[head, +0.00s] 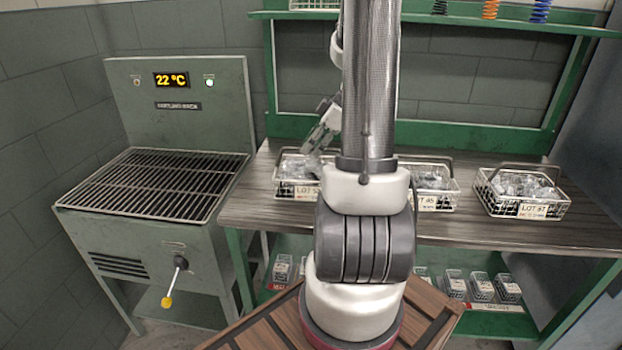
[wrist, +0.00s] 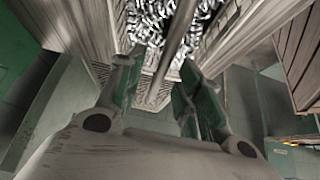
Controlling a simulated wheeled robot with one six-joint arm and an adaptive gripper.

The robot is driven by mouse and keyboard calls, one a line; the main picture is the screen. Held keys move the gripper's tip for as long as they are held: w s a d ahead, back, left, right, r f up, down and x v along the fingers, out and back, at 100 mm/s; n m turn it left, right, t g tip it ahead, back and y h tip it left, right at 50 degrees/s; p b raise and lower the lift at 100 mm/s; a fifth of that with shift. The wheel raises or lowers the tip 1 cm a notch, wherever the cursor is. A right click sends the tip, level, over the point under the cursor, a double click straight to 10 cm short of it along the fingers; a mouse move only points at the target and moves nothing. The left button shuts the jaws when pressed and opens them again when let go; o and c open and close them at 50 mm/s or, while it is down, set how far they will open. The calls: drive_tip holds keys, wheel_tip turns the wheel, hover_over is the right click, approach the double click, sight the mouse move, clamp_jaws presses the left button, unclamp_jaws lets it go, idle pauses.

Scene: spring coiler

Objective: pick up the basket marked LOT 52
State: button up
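The left wire basket (head: 285,187) stands on the bench, filled with shiny metal parts. Its tag starts "LOT 5"; my arm hides the rest, so I cannot read it as 52 for certain. My gripper (head: 312,145) is at this basket's top, partly behind my arm. In the wrist view, my gripper (wrist: 157,68) is open, with a finger on either side of the basket's bar-like handle (wrist: 176,48). The handle passes between the fingers with gaps on both sides. The springy metal contents (wrist: 150,20) show beyond it.
A middle basket (head: 447,190), whose tag seems to end in 45, is partly hidden by my arm. A right basket (head: 482,197) has a tag like LOT 37 or 57. A grated machine (head: 160,182) showing 22 °C stands left. Small bins (head: 482,287) fill the lower shelf.

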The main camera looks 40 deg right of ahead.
drive_tip(key=shift+w+a+f, duration=0.25)
drive_tip(key=shift+f, duration=0.35)
clamp_jaws()
drive_tip(key=shift+r, duration=0.15)
